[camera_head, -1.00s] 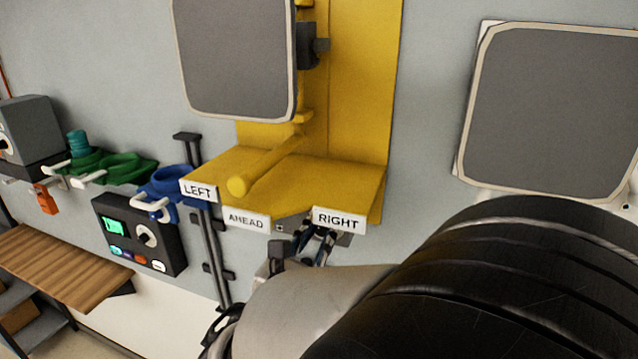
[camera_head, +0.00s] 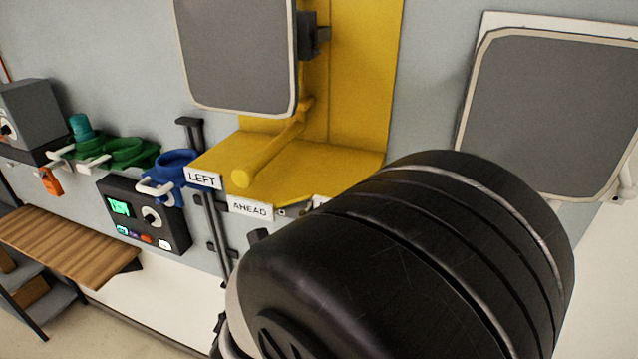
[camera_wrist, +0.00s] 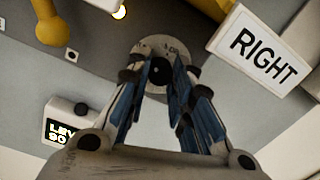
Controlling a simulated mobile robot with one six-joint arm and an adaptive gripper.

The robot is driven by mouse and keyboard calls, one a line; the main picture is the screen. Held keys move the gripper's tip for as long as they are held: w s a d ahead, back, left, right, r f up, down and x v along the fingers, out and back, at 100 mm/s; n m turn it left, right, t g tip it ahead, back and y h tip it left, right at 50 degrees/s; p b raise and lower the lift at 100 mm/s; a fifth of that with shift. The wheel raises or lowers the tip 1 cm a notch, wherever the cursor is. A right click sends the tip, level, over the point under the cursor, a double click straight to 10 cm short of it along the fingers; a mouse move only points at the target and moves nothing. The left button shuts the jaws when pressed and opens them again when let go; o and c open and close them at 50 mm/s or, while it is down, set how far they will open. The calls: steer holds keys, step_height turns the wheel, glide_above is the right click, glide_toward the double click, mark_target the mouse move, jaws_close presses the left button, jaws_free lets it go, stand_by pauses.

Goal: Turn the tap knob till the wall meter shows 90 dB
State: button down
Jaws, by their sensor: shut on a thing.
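In the wrist view, the two fingers of my gripper (camera_wrist: 159,80) are closed around the small dark tap knob (camera_wrist: 158,66). The knob sits at the middle of a round grey dial plate (camera_wrist: 160,45) with faint marks. The wall meter (camera_wrist: 64,120) is a pale box with a dark screen at the lower left of the wrist view. Its visible lit text reads "LEV" and "90", and its right part is cut off by my gripper. In the head view my arm hides the gripper, the knob and the meter.
A yellow bracket (camera_head: 360,165) carries a RIGHT label (camera_wrist: 265,52), close to the fingers' right. Grey panels (camera_head: 238,55) and (camera_head: 550,115) hang on the wall. A black control box (camera_head: 172,232), blue holder (camera_head: 172,165) and wooden bench (camera_head: 70,250) lie left.

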steer(key=shift+f, duration=0.15)
steer(key=c, duration=1.4)
jaws_free()
steer(key=v, duration=0.7)
steer(key=shift+s, duration=0.3)
steer(key=shift+a, duration=0.1)
